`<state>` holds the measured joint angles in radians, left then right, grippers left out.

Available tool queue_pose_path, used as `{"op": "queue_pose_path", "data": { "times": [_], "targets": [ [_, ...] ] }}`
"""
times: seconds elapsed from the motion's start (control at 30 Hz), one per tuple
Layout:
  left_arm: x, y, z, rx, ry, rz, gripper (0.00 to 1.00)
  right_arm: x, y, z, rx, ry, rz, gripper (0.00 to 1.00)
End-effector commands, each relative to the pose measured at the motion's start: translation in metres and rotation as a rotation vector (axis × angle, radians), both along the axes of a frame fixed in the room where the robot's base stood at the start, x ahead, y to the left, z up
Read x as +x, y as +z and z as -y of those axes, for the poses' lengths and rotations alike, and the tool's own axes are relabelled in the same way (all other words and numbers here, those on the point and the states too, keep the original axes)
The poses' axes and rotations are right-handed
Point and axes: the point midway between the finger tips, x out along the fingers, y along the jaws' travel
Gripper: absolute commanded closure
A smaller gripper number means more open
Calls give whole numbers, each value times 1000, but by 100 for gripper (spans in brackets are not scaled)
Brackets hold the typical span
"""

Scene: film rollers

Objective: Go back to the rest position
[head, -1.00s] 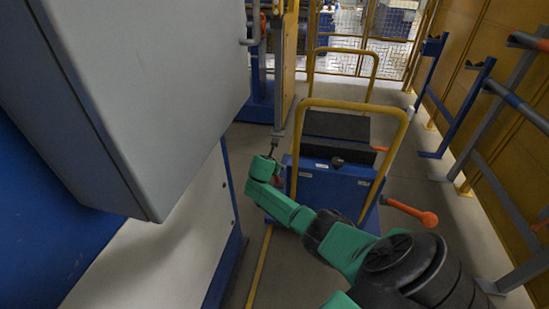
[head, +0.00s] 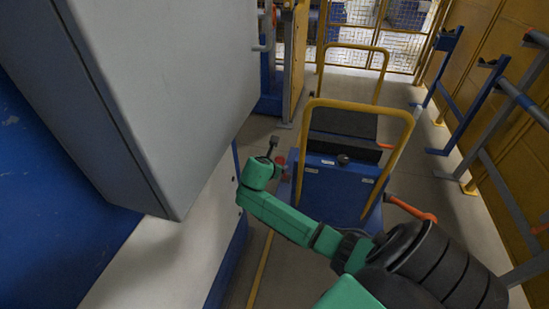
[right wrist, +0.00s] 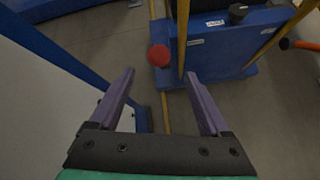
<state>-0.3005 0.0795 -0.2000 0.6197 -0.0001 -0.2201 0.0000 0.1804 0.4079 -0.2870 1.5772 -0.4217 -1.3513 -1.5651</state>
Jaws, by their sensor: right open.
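My right gripper (head: 274,148) is at the far end of my green and black right arm in the head view, beside the grey cabinet and left of the blue cart. In the right wrist view my right gripper (right wrist: 159,72) has its two purple-grey fingers wide apart, with nothing between them. A round red end piece (right wrist: 158,56) shows just beyond the fingertips at the blue cart. My left arm and gripper are not in view.
The blue cart (head: 332,190) with yellow rails stands ahead, an orange-tipped bar (head: 412,208) at its right. The large grey cabinet (head: 165,95) fills the left. Blue and grey racks (head: 466,115) line the yellow right wall. Floor (head: 415,175) is clear between cart and racks.

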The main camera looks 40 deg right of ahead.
Motion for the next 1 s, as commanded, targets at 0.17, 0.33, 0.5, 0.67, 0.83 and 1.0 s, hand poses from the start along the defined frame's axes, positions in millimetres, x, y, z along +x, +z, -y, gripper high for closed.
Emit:
{"op": "queue_pose_path", "data": {
  "times": [0.17, 0.33, 0.5, 0.67, 0.83, 1.0],
  "targets": [
    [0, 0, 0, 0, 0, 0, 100, 0, 0, 0, 0, 1, 1, 19],
    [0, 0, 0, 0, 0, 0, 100, 1, 0, 0, 0, 1, 1, 19],
    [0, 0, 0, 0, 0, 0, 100, 1, 0, 0, 0, 1, 1, 19],
    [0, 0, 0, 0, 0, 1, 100, 0, -5, 0, 9, -1, 2, 19],
    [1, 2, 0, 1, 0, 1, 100, -20, -88, -11, 198, -93, 30, 19],
    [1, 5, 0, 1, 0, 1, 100, -95, -227, -41, 552, -374, 88, 19]
  ]
}}
